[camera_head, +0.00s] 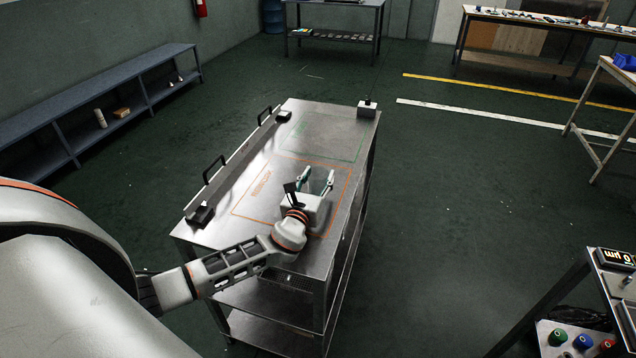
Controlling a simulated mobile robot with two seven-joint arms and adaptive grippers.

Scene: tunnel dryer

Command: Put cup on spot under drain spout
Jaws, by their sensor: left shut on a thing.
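My left gripper (317,181) reaches in from the lower left over the steel cart top, with its fingers pointing away from me. It is shut on a pale, see-through greenish thing that seems to be the cup (317,187); the gripper body hides part of it. The gripper is over the orange-outlined area (243,214) of the cart top. I cannot tell whether the cup touches the surface. My right gripper is not in view. I see no drain spout or marked spot beneath one.
The steel cart (212,231) has a green-outlined area (358,159) at its far end and black handles (213,170) on its left side. A panel with coloured buttons (558,338) stands at the lower right. A long shelf (130,73) lines the left wall. Floor right of the cart is clear.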

